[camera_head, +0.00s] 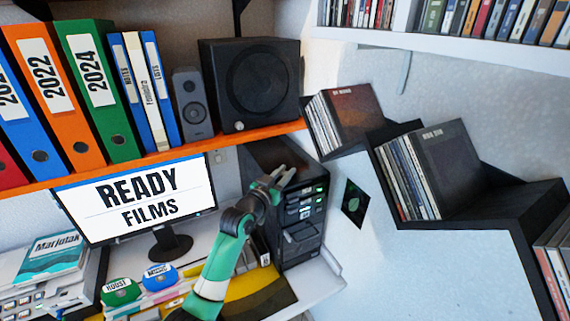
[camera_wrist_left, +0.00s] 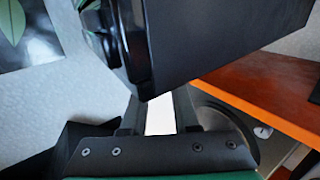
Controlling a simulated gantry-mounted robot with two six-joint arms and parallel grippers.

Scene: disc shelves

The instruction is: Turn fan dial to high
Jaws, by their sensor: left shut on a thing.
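A black computer tower (camera_head: 303,205) stands on the white desk, with lit panels on its front. My left gripper (camera_head: 284,176) is at the tower's upper front edge, its two fingers a little apart and shut on the fan dial. The dial itself is hidden by the fingers and the tower, so its setting cannot be read. In the left wrist view the fingers (camera_wrist_left: 160,112) reach up to the corner of the dark tower (camera_wrist_left: 215,45), with a bright gap between them. My right gripper is not in view.
An orange shelf (camera_head: 165,156) with binders and a black speaker (camera_head: 250,84) runs just above the tower. A monitor (camera_head: 137,199) stands to its left. Black disc shelves (camera_head: 490,205) hang on the wall to the right. Folders and papers clutter the desk front.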

